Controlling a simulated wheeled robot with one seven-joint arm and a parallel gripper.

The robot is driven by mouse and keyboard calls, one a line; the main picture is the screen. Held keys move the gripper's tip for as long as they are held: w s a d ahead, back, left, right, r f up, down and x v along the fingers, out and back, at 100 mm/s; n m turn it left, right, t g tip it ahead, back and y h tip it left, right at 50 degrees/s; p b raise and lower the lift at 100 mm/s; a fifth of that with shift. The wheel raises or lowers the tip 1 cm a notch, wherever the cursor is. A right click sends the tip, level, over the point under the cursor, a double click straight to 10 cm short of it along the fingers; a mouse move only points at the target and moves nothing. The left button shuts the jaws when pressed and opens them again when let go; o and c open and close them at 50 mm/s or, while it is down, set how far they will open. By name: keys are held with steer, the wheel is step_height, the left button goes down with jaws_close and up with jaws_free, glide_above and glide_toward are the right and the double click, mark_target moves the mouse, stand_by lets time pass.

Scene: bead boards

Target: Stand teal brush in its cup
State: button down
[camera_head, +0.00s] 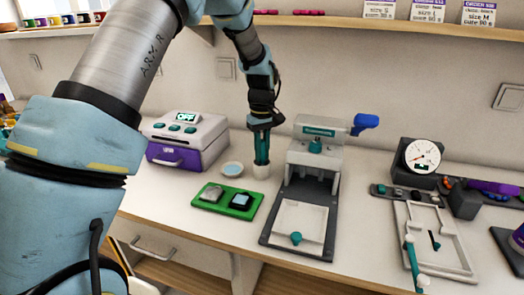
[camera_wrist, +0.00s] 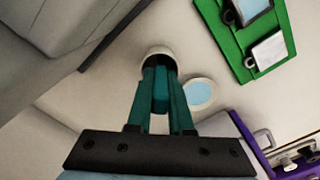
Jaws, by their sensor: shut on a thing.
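My gripper (camera_head: 262,158) points straight down over a small white cup (camera_head: 261,172) on the counter. In the wrist view, my gripper (camera_wrist: 160,74) has its two teal fingers closed around a teal brush (camera_wrist: 160,95). The cup's rim (camera_wrist: 157,50) shows just beyond the fingertips, in line with the brush. The brush's lower end is hidden at the cup, so I cannot tell how deep it is or whether it touches the bottom.
A white dish with pale blue inside (camera_head: 232,169) stands close left of the cup. A green tray (camera_head: 210,208) lies in front. A white and purple machine (camera_head: 185,140) is at left, a grey press (camera_head: 316,165) close at right.

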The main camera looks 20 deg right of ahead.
steer(key=c, duration=0.7)
jaws_free()
steer(key=shift+c, duration=0.2)
steer(key=shift+r, duration=0.1)
step_height(320, 180, up, 11)
steer(key=shift+f+b, duration=0.2)
steer(key=shift+b, duration=0.75)
